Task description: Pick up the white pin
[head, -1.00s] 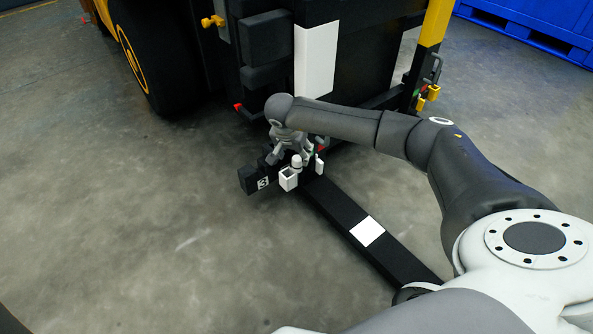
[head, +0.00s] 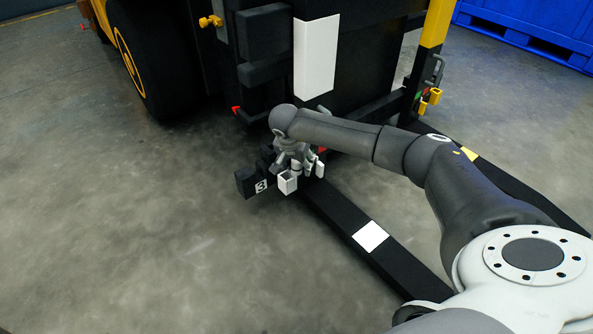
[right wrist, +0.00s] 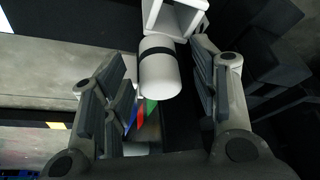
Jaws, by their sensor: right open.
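The white pin (right wrist: 158,70) is a white cylinder with a black band, at the upper middle of the right wrist view. Its end lies close to a white square open-ended holder (right wrist: 175,18), which also shows in the head view (head: 287,183). My right gripper (head: 296,164) is just above the holder, pointing down. In the right wrist view my right gripper (right wrist: 157,75) is open, with fingers on both sides of the pin and visible gaps to it. In the head view the gripper mostly hides the pin. My left gripper is out of view.
The holder sits by a black block marked 3 (head: 258,186) at the end of a black beam with a white patch (head: 370,236). A large black and yellow machine with a wheel (head: 150,60) stands behind. Grey floor (head: 150,240) at left is clear.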

